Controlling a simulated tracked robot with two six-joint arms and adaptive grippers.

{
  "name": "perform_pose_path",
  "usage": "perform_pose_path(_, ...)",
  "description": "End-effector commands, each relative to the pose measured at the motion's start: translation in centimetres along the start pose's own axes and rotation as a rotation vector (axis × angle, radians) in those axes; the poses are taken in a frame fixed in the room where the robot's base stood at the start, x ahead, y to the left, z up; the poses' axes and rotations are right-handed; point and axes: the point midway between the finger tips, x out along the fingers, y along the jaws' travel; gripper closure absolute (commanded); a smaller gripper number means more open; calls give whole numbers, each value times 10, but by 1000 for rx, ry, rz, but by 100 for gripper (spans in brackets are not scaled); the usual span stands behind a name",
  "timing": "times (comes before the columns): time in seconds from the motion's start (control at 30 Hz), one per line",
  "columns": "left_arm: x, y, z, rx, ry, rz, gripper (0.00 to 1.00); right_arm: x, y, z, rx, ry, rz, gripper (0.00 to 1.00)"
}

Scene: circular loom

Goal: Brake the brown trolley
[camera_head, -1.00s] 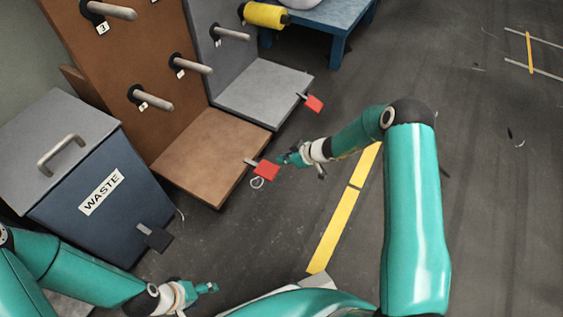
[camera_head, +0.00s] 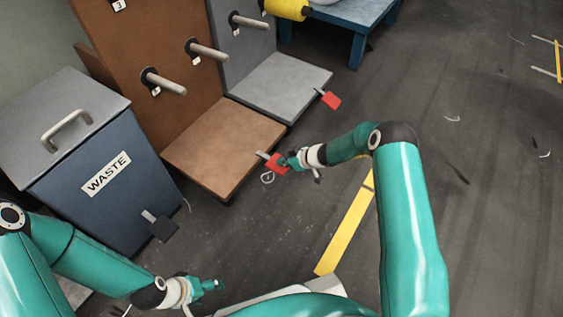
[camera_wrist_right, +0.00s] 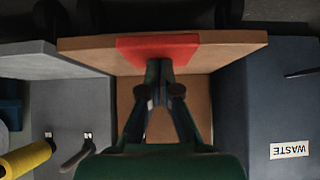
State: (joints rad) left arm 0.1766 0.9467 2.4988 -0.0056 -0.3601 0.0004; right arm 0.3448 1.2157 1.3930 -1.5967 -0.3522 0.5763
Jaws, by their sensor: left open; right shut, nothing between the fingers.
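The brown trolley (camera_head: 225,145) has a flat brown base and an upright brown panel with pegs. A red brake pedal (camera_head: 275,164) sticks out on a short bar from the base's front edge. My right gripper (camera_head: 287,160) is shut and empty, its tips at the pedal; I cannot tell if they press on it. In the right wrist view the pedal (camera_wrist_right: 157,43) is wide and red, directly ahead of the closed fingers (camera_wrist_right: 157,72), which overlap its lower middle. My left gripper (camera_head: 215,285) is open and empty, low in the head view, away from the trolley.
A blue waste bin (camera_head: 105,185) with a grey lid and dark pedal stands left of the brown trolley. A grey trolley (camera_head: 275,85) with its own red pedal (camera_head: 331,100) stands just beyond. A blue table (camera_head: 355,15) is behind. The floor to the right is open.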

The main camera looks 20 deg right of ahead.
Motion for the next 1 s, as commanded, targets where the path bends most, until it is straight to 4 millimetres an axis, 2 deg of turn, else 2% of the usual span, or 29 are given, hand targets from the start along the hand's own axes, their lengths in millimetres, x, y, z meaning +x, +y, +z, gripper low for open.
perform_pose_path(0.17,4,-1,0,0,0,0,33,5,0,6,1,-2,-1,100)
perform_pose_path(0.3,20,-7,0,0,0,0,33,22,0,28,2,-4,-1,100)
perform_pose_path(0.43,32,-12,0,0,0,0,33,33,0,39,1,-3,-1,100)
perform_pose_path(0.83,31,-11,0,0,0,0,33,35,-1,39,0,-5,-1,100)
perform_pose_path(1.0,23,-8,0,0,0,0,33,26,-1,33,0,-5,-1,100)
